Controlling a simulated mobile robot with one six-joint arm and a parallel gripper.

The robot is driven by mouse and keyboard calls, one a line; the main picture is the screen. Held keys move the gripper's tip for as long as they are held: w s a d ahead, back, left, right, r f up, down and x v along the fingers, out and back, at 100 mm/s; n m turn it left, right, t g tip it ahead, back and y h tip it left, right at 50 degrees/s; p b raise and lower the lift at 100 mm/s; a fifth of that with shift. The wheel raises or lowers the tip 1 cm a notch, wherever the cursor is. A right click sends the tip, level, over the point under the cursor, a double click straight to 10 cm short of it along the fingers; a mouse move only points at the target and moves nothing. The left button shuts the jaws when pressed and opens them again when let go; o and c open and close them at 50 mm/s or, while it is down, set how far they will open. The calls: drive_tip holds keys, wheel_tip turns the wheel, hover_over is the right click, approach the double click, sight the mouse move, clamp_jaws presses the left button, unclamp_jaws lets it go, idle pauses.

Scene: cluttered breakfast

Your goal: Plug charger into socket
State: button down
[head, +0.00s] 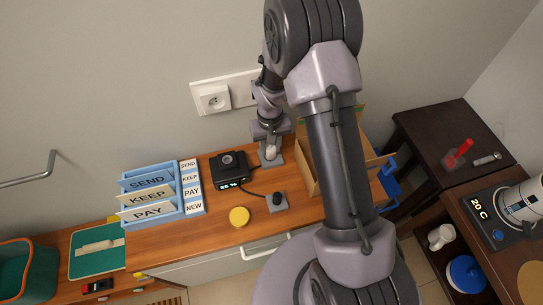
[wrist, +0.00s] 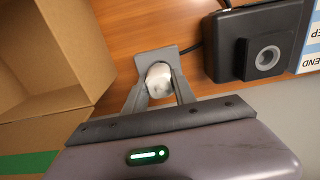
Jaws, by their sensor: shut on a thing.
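The white wall plate holds a round socket (head: 214,99) at its left, with nothing plugged in there. The plate's right part is behind my arm. My gripper (head: 271,150) is low over the wooden counter, below and right of the socket. In the wrist view its fingers (wrist: 158,85) are shut on a small whitish rounded thing (wrist: 158,78), which looks like the charger. It also shows in the head view (head: 271,153). A grey plate (wrist: 153,57) lies at the fingertips. I cannot tell whether the charger still touches it. The charger's prongs are not visible.
A black device (head: 229,167) stands left of my gripper, its cable running to a black knob on a grey plate (head: 277,202). A cardboard box (wrist: 50,60) is close on the other side. A blue card rack (head: 150,195) and yellow disc (head: 239,216) are on the counter.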

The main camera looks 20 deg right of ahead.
sight(270, 146)
drive_tip(key=shift+r, duration=0.4)
drive_tip(key=shift+r+p, duration=1.75)
drive_tip(key=shift+r, duration=0.5)
